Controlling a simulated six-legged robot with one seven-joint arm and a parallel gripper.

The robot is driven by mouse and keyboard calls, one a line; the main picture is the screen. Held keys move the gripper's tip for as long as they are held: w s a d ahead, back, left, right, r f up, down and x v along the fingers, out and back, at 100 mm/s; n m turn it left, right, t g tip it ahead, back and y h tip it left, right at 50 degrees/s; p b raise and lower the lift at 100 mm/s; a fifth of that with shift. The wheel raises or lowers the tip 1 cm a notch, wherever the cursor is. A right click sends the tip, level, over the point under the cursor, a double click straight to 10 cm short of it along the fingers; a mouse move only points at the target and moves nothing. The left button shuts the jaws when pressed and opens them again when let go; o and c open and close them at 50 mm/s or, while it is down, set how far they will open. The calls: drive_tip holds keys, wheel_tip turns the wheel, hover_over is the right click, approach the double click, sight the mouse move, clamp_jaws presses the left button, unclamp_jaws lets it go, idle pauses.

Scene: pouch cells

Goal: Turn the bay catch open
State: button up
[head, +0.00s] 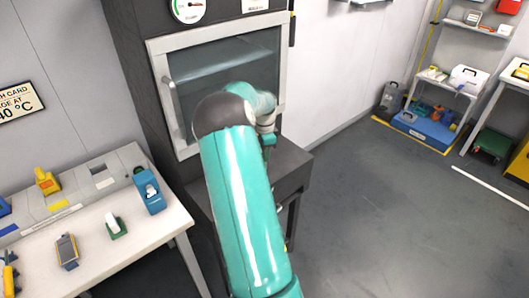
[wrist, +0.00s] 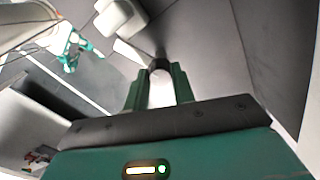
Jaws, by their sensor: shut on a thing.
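The bay is a dark cabinet with a light-framed glass door (head: 215,62) in the head view. My teal arm covers the door's lower right part. My gripper (head: 268,143) is at the door's lower right, mostly hidden behind my arm. In the wrist view my gripper (wrist: 159,78) has its two green fingers on either side of a small dark rounded piece, which looks like the bay catch (wrist: 160,65). The gripper is shut on it. How far the catch is turned cannot be told.
A white bench (head: 140,240) with several small blue, green and yellow devices stands at the left. A dark ledge (head: 290,168) juts out below the door. Shelves and a blue crate (head: 422,128) are at the far right. The grey floor (head: 385,215) between is clear.

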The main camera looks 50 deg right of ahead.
drive_tip(key=n, duration=0.6)
drive_tip(key=shift+n, duration=0.3)
drive_tip(key=n, duration=0.6)
drive_tip(key=shift+n, duration=0.3)
drive_tip(key=o, duration=1)
drive_tip(key=shift+r, duration=0.1)
wheel_tip(320, 180, up, 14)
drive_tip(key=shift+a, duration=0.1)
idle(0.3)
